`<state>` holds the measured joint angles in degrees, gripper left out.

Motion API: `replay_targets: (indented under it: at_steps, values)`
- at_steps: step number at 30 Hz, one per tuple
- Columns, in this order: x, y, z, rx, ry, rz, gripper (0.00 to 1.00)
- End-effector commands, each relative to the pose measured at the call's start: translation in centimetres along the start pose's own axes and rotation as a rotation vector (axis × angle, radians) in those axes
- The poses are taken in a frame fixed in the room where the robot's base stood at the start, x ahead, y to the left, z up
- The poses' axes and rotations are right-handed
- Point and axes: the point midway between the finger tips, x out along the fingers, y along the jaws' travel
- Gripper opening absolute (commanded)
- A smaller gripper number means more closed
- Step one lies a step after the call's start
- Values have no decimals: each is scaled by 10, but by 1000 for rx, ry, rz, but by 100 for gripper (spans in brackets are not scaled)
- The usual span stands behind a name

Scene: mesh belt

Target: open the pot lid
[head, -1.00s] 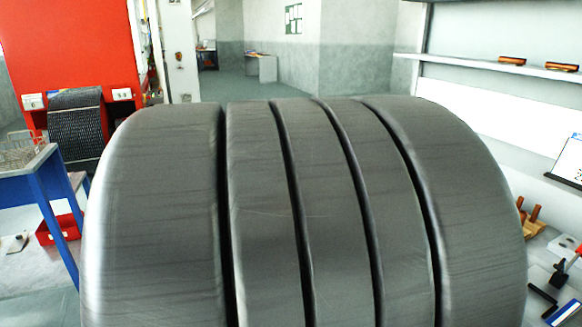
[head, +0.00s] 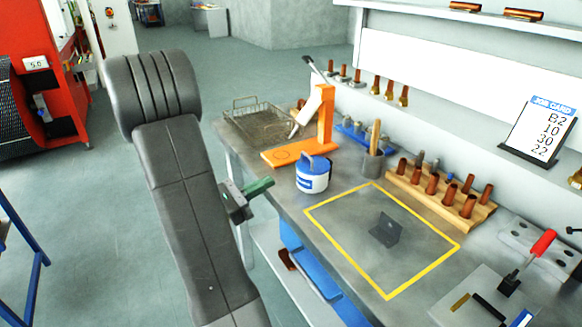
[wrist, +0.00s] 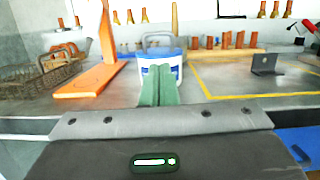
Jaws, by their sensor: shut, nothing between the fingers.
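The pot (head: 312,181) is a small white and blue container on the grey workbench, near its front edge. Its blue lid (head: 318,167) is on, with an arched handle (head: 308,160) standing up on top. In the wrist view the pot (wrist: 172,72) stands straight ahead, its lower middle hidden by my fingers. My gripper (head: 266,184) has green fingers, which are shut together and empty. It is to the left of the pot in the head view, apart from it, by the bench's front edge. The fingers also show in the wrist view (wrist: 157,80).
An orange stand (head: 323,120) is behind the pot, with a wire basket (head: 245,122) to its left. A grey cup (head: 372,164) holding a wooden-handled tool is to the right. A yellow-outlined area (head: 350,262) holds a small dark bracket (head: 386,230). A wooden rack (head: 420,200) holds copper pieces.

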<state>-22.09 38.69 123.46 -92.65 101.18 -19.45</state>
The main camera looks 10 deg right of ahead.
Motion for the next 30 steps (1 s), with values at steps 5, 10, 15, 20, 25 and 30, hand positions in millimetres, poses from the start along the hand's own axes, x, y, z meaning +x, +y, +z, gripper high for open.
replay_targets:
  at_steps: [5,10,15,20,25,30]
  values:
    - [17,-1,0,0,2,-6,0]
    - [40,-2,0,0,3,-7,0]
    - [63,-2,0,1,3,-8,0]
    - [82,-2,0,1,3,-7,0]
    - [94,-2,0,1,4,-6,0]
    - [98,-1,0,1,3,-3,0]
